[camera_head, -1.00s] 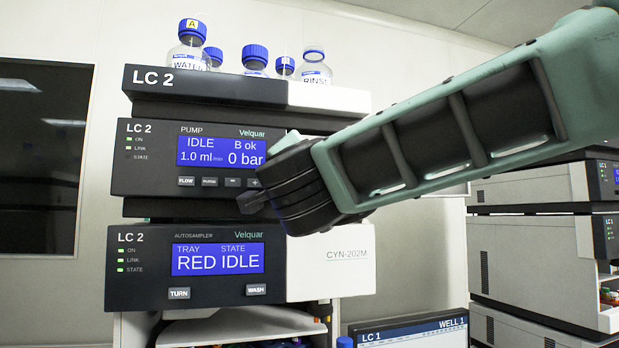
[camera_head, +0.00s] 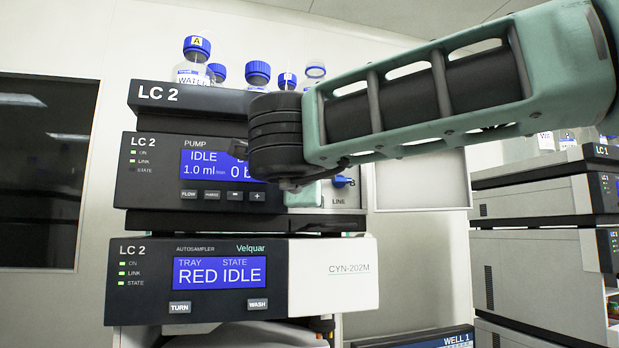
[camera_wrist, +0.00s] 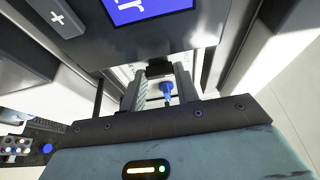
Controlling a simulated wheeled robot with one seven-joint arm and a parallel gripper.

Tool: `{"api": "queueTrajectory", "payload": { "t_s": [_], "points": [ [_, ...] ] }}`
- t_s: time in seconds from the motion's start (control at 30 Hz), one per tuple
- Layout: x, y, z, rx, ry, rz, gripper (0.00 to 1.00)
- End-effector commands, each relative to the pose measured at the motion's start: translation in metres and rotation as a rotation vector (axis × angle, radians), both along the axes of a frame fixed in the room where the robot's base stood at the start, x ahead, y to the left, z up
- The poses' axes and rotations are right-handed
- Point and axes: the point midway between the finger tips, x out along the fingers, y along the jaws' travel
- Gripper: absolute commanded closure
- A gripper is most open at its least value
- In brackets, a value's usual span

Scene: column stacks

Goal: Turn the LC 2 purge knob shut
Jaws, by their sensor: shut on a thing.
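The LC 2 pump module (camera_head: 140,185) is in the middle of the head view, its display reading IDLE and partly covered by my arm. My gripper (camera_wrist: 160,80) is at the pale right part of the pump front, its two fingers reaching forward in the wrist view. It is shut on a small dark piece, which looks like the purge knob (camera_wrist: 158,68); its turn angle cannot be told. A blue knob or fitting (camera_head: 343,181) marked LINE sits just right of the gripper; a blue piece (camera_wrist: 166,91) also shows in the wrist view. In the head view my wrist hides the fingertips.
The LC 2 autosampler (camera_head: 130,300) is just below, its display reading RED IDLE. Several blue-capped bottles (camera_head: 257,74) stand on top of the stack. The LC 1 stack (camera_head: 530,260) is at the right, and a monitor (camera_head: 425,338) is at the lower right.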

Motion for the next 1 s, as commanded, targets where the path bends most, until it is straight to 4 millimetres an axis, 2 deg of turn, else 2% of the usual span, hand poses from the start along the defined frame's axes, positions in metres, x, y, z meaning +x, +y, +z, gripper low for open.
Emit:
{"api": "queueTrajectory", "payload": {
  "t_s": [0.57,0.6,0.87,1.0],
  "points": [
    [0.0005,-0.0008,-0.0012,0.026,0.010,-0.003,0.92],
    [0.0005,-0.0008,-0.0012,0.026,0.010,-0.003,0.60],
    [0.0001,-0.0003,-0.0006,0.026,0.008,-0.002,0.60],
    [-0.0068,0.0010,-0.0011,0.027,0.007,0.001,0.60]
  ]
}}
